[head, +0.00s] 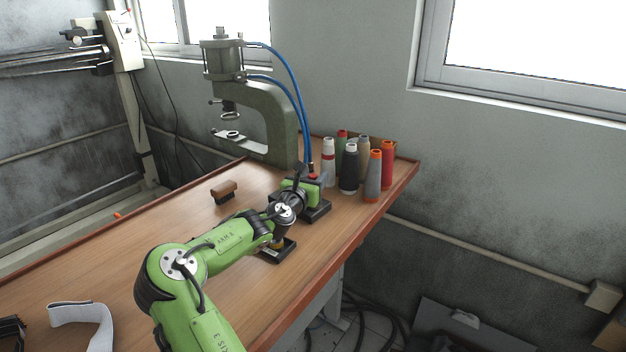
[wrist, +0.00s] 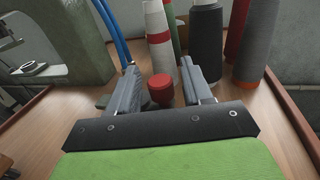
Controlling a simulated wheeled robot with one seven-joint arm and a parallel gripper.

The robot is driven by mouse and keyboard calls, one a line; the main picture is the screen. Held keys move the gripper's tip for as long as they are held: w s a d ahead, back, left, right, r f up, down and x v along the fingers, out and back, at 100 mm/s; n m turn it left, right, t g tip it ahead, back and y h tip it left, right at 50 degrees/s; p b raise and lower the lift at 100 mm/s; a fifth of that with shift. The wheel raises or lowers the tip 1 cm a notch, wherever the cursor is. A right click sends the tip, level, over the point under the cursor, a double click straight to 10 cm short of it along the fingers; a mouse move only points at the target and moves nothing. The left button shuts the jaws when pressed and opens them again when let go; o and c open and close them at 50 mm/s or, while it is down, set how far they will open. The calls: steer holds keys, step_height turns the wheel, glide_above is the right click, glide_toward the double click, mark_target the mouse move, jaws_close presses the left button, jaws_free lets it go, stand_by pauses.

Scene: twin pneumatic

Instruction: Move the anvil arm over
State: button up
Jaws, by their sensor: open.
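The anvil arm (head: 239,138) is a flat, pale metal arm with a ring near its free end. It sticks out to the left from the lower part of the grey-green press frame (head: 282,135). It also shows at the left edge of the wrist view (wrist: 38,69). My gripper (wrist: 159,68) is open, its two grey fingers spread apart. A red round cap (wrist: 160,87) shows between the fingers, and I cannot tell whether they touch it. In the head view my gripper is low on the right of the press, apart from the anvil arm, and largely hidden by my wrist.
Several thread cones, including a dark one (head: 349,170), stand right of the press. A brown-handled brush (head: 223,191) and a white strap (head: 88,318) lie on the wooden table (head: 130,262). The table's left middle is clear.

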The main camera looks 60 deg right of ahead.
steer(key=shift+c, duration=0.5)
jaws_close()
steer(key=shift+a, duration=0.1)
